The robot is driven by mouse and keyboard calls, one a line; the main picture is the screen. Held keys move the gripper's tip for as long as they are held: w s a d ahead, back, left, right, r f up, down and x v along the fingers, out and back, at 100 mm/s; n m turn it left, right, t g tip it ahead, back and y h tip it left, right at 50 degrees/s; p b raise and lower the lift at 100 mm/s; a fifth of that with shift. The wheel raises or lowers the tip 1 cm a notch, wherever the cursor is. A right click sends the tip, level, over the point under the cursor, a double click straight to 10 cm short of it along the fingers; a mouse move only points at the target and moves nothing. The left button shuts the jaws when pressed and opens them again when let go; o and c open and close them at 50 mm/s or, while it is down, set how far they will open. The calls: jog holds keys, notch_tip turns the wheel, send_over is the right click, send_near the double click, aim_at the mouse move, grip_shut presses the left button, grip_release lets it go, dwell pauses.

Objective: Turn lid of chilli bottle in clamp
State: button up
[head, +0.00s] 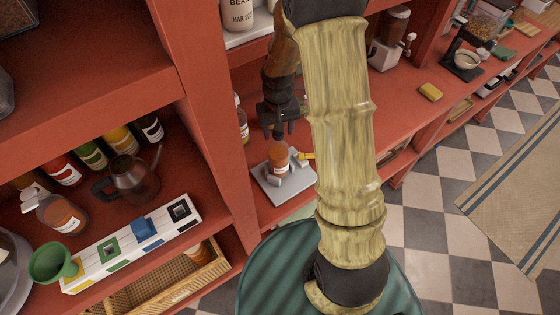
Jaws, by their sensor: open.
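The chilli bottle (278,160), small and orange-red with a label, stands upright on a grey clamp base (286,187) on the red shelf counter. The clamp's grey jaws stand beside the bottle, and a yellow handle (306,156) sticks out at its right. My gripper (281,132) points down just above the bottle, its dark fingers open over the lid area. The lid itself is largely hidden by the gripper, and I cannot tell whether the fingers touch it. My arm hides the counter to the right of the clamp.
Another bottle (242,120) stands close to the left of my gripper, beside the red upright (215,120). Several bottles, a metal jug (133,180) and a green funnel (52,262) fill the left shelf. A yellow sponge (430,92) lies on the right counter, with bare space around it.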

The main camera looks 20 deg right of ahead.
jog(key=m, duration=0.5)
jog(key=shift+m, duration=0.4)
jog(key=m+p, duration=0.1)
jog(key=m, duration=0.3)
jog(key=shift+c, duration=0.2)
grip_shut()
